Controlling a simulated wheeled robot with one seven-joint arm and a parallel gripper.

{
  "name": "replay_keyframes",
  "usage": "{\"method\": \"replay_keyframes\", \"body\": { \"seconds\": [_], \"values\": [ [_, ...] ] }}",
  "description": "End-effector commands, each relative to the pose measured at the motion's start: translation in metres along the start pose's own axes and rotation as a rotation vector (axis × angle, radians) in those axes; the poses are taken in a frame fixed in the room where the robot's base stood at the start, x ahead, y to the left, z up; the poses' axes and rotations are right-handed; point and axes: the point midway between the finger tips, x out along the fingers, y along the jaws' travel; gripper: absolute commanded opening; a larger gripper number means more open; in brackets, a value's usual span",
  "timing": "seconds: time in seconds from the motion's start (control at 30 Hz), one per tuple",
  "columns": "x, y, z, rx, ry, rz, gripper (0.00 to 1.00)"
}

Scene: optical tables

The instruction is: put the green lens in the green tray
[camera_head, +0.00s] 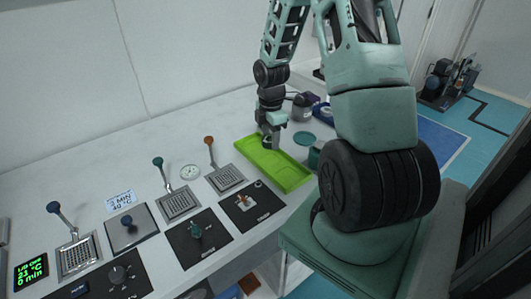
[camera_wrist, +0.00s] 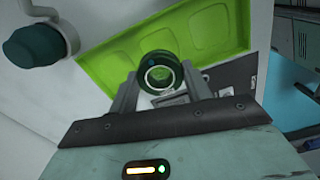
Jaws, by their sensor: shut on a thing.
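The green tray (camera_head: 290,178) is a bright lime-green rectangular tray lying on the white bench. In the wrist view the tray (camera_wrist: 110,62) shows several shallow compartments. My gripper (camera_head: 268,138) points down over the far left part of the tray. In the wrist view my gripper (camera_wrist: 160,84) is shut on the green lens (camera_wrist: 159,57), a dark green round piece with a clear ringed centre. The lens appears in front of the tray in the wrist view; I cannot tell whether it touches the tray floor. In the head view the lens is mostly hidden by the fingers.
A teal disc (camera_head: 303,138) lies on the bench just beyond the tray, with a grey container (camera_head: 302,107) behind it. In the wrist view a teal-capped cylinder (camera_wrist: 38,45) stands beside the tray. Levers and control panels (camera_head: 197,236) line the bench at the left.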

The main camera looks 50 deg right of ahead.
Motion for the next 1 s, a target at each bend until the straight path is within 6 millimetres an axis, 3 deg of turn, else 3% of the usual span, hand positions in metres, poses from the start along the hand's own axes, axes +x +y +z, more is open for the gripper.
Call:
{"method": "replay_keyframes", "body": {
  "seconds": [0.5,1.0],
  "values": [
    [0.064,0.0,-0.001,0.001,0.0,-0.002,0.21],
    [0.074,0.0,-0.001,0.003,0.0,0.001,0.21]
  ]
}}
